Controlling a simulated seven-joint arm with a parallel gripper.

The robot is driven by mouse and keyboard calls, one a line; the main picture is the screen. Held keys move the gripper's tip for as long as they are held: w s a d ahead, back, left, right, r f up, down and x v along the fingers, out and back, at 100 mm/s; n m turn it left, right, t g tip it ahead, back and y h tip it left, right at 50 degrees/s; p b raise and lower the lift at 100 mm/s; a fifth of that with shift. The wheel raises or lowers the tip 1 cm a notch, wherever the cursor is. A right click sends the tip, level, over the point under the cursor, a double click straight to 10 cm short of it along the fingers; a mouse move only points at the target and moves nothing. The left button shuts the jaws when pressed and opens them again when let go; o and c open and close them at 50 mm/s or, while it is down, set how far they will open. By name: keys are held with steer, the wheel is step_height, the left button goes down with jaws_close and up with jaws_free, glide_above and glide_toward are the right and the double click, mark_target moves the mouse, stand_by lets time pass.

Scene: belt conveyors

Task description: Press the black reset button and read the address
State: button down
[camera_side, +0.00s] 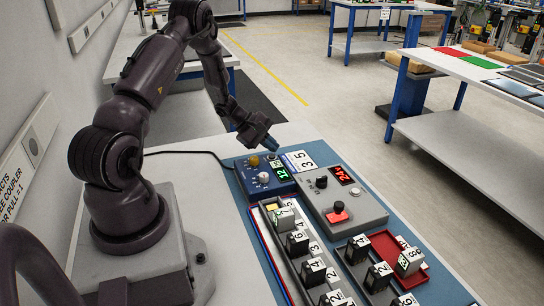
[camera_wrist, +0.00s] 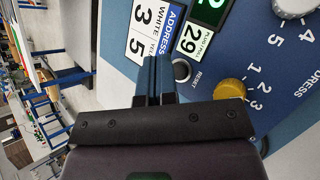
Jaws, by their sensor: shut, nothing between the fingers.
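The black reset button (camera_wrist: 181,70) shows in the wrist view on the blue control box, beside the word RESET. The box (camera_side: 249,187) also stands on the table in the side view. My gripper (camera_wrist: 158,60) is shut and empty; its fingertips appear just left of the button in the wrist view, and I cannot tell whether they touch it. In the side view my gripper (camera_side: 273,144) is over the box's back edge.
A yellow knob (camera_wrist: 230,88) and a white knob (camera_wrist: 292,6) stand near the button. Trays with numbered blocks (camera_side: 297,243) lie in front. A cable runs behind the box.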

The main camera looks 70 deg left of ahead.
mark_target(271, 157)
steer(key=shift+f, duration=0.15)
steer(key=shift+f, duration=0.3)
steer(key=shift+f, duration=0.35)
stand_by(0.8)
stand_by(0.3)
steer(key=shift+r, duration=0.8)
steer(key=shift+r, duration=0.1)
steer(key=shift+r, duration=2.4)
steer(key=shift+s, duration=0.1)
